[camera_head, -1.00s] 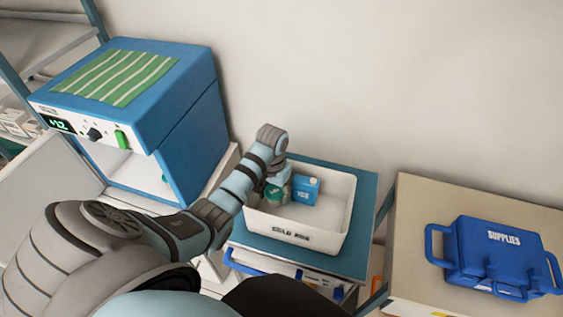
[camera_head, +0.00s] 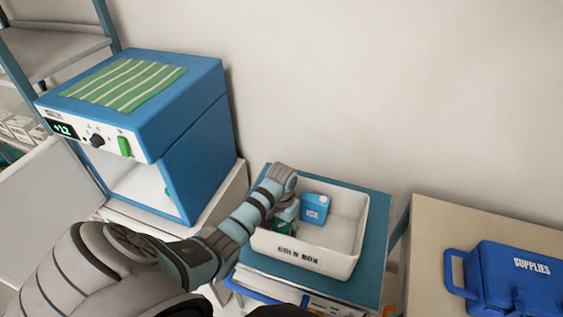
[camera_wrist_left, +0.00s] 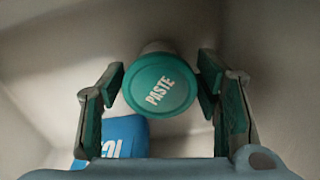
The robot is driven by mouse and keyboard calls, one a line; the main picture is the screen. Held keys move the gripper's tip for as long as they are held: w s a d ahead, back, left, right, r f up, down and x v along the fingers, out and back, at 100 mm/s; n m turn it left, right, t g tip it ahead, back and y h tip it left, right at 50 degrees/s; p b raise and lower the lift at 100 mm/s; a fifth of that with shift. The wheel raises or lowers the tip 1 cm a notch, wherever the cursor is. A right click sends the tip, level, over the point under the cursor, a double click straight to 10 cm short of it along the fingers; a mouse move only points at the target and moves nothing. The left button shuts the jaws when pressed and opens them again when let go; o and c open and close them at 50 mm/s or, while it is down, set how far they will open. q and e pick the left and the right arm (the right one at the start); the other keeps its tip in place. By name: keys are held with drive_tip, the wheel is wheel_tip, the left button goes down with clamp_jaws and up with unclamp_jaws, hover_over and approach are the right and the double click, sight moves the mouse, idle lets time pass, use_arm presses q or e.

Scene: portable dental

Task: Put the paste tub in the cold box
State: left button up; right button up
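The paste tub (camera_wrist_left: 160,84), with a round green lid marked PASTE, is inside the white cold box (camera_head: 300,257), at its left end. In the head view only a bit of its green lid (camera_head: 284,226) shows below my left gripper (camera_head: 285,205). In the left wrist view my left gripper (camera_wrist_left: 160,80) has its fingers apart on either side of the tub, with narrow gaps beside it; it looks open. The tub's base is mostly hidden, so I cannot see its contact with the floor. My right gripper is not in view.
A blue ICE pack (camera_head: 314,209) stands in the box beside the tub; it also shows in the wrist view (camera_wrist_left: 112,139). The box's right half is free. A blue machine (camera_head: 190,150) stands left, and a blue SUPPLIES case (camera_head: 515,280) sits right.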

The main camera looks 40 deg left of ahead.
sight(282, 224)
use_arm(q)
drive_tip(key=shift+r, duration=0.15)
wheel_tip(282, 224, up, 12)
drive_tip(key=p, duration=0.2)
drive_tip(key=shift+p, duration=0.3)
drive_tip(key=shift+d+r, duration=0.1)
